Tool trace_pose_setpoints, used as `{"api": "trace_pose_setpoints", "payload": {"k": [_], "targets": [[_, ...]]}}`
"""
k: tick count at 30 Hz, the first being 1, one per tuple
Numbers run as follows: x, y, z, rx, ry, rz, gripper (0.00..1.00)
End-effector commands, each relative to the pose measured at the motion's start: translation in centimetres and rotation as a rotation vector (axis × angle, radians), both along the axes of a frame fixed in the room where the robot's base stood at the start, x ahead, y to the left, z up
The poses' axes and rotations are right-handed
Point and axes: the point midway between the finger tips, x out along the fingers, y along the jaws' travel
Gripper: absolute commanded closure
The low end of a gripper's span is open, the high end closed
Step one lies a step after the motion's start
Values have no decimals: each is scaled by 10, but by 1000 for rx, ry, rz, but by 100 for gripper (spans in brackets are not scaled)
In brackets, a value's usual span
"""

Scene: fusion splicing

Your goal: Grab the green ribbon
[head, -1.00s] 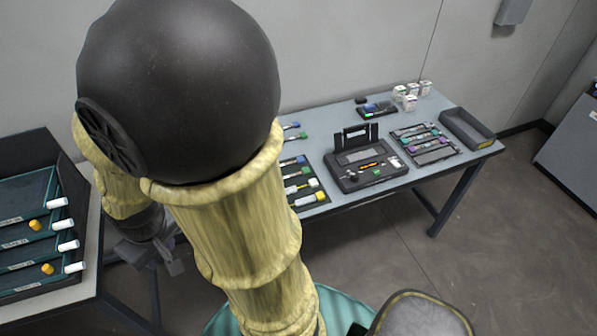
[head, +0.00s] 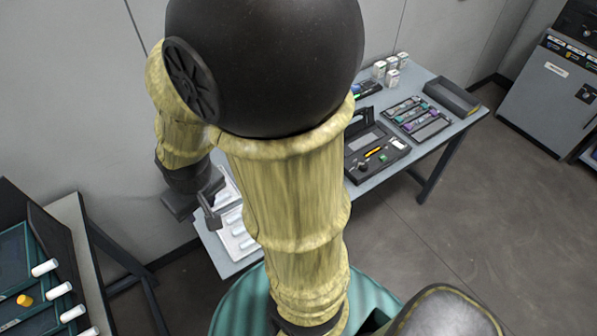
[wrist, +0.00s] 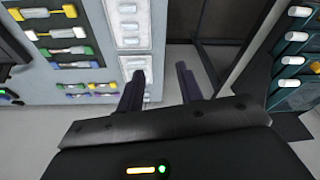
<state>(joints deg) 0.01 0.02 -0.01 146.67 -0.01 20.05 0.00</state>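My gripper (wrist: 160,86) is open and empty in the wrist view, its two dark fingers apart above the floor beside the grey table. It also shows in the head view (head: 203,201), near the table's left end. In the wrist view, several small coloured pieces lie in rows on the table, left of the fingers. One piece with green ends (wrist: 67,50) lies among yellow, blue and purple ones. I cannot tell whether it is the green ribbon. My arm hides part of the table in the head view.
A white tray (head: 229,240) with pale pieces lies close to the gripper. A black splicing device (head: 371,156), a rack of coloured pieces (head: 418,119) and an empty dark tray (head: 452,97) sit farther right. Dark shelving with white-capped tubes (wrist: 294,60) stands at right in the wrist view.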

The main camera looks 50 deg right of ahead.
Motion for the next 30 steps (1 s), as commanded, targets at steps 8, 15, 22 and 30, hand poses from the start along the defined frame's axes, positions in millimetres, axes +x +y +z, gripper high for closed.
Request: {"api": "trace_pose_setpoints", "payload": {"k": [8, 15, 22, 30], "targets": [[0, 0, 0, 0, 0, 0, 64], [0, 0, -1, -2, 5, 6, 45], [8, -6, -30, -66, 130, 127, 45], [28, -27, -98, -265, 444, 452, 45]]}}
